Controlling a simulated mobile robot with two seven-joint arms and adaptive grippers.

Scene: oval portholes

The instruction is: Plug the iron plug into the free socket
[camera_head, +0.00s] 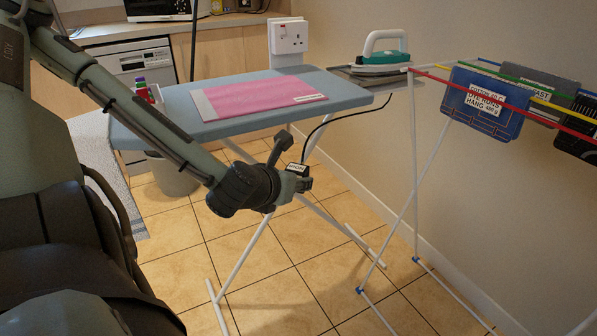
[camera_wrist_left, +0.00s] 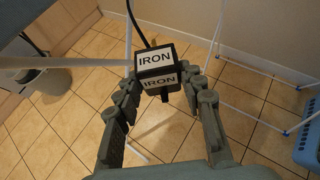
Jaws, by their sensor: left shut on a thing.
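The black plug (camera_head: 297,168) bears a white IRON label. In the wrist view the plug (camera_wrist_left: 172,52) is held between both fingers, with its cable leaving from the top. My left gripper (camera_head: 298,183) is shut on it, in front of the ironing board and lower than its top. A white wall socket plate (camera_head: 289,37) with pin holes and red marks is on the wall behind the board. It is well above and apart from the plug. The iron (camera_head: 384,55), white and teal, sits on a rest at the board's right end. My right gripper is not in view.
The ironing board (camera_head: 345,90) carries a pink cloth (camera_head: 262,98). The black cable (camera_head: 350,115) runs from the plug up towards the iron's rest. A drying rack (camera_head: 415,170) with hanging panels (camera_head: 484,102) stands at right. A bin (camera_head: 172,174) is under the board.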

